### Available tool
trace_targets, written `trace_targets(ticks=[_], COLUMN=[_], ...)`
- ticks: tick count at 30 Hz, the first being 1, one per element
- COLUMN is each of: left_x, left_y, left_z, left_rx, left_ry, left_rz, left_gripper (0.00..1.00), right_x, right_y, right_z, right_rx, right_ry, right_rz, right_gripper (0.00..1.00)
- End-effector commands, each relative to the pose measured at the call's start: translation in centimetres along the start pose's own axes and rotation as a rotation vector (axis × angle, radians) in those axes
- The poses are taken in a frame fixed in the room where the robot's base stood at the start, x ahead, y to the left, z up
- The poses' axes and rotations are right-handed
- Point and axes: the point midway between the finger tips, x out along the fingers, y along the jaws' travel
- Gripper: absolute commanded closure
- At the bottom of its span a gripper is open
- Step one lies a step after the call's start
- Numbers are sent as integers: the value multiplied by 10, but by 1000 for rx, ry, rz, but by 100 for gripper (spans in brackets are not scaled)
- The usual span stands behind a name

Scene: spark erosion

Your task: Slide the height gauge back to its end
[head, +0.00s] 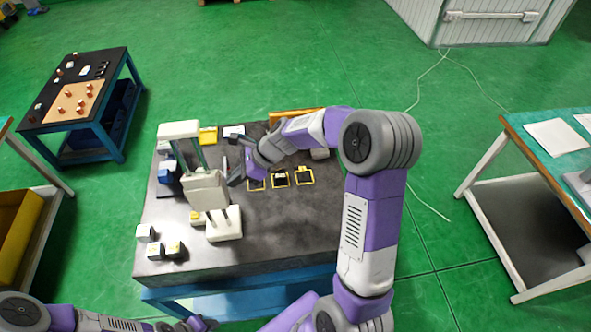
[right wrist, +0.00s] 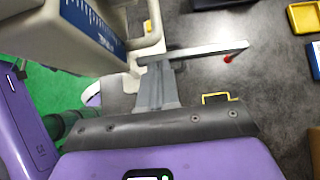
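The cream height gauge (head: 224,222) stands upright on the left of the dark table, with a base, rails, a carriage (head: 206,190) and a top block (head: 180,130). In the right wrist view its cream body with a blue scale (right wrist: 92,22) is at the upper left. A grey measuring arm (right wrist: 205,50) with a red tip sticks out to the right. My right gripper (head: 236,180) is beside the carriage. Its grey fingers (right wrist: 156,68) look shut together near the root of the measuring arm; contact is unclear. My left gripper (head: 192,324) is low at the bottom edge, its fingers unclear.
On the table (head: 290,230), small black-and-yellow frames (head: 279,179) lie right of the gauge. White blocks (head: 155,250) stand at the front left and a yellow tray (head: 208,135) at the back. The front right of the tabletop is clear.

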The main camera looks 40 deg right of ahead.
Motion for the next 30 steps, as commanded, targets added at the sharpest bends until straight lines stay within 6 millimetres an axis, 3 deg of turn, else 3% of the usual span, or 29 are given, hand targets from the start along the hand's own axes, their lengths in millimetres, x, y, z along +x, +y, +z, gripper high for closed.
trace_targets(ticks=[6,11,14,24,30], left_x=[0,-4,-8,-10,-10], left_y=[0,1,3,3,4], left_z=[0,0,0,0,0], left_rx=[0,0,0,0,0], left_ry=[0,0,0,0,0], left_rz=[0,0,0,0,0], left_gripper=[57,57,57,57,57], right_x=[-1,-12,-25,-99,-119], right_y=[-1,-3,-6,-6,-6], right_z=[-1,-11,-22,-21,-21], right_rx=[-2,-3,-6,-12,-10], right_ry=[1,1,1,0,0], right_rz=[1,3,6,5,8], right_gripper=[100,100,100,100,100])
